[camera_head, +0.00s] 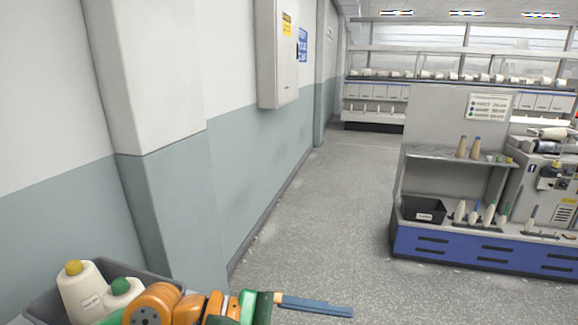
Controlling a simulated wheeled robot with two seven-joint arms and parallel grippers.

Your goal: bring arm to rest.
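My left arm, orange and green, crosses the bottom edge from the lower left. Its gripper (348,310) has blue fingers that point right, seen nearly edge-on over the floor. I cannot tell whether the fingers are open or shut, and nothing shows held at their tips. My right gripper is not in view.
A grey tray (35,308) at the lower left, beside my arm, holds a yellow-topped bobbin (82,293) and a green-topped one (120,297). A wall pillar (165,200) stands behind. The floor (325,220) is clear up to the blue-based machine (455,245) at right.

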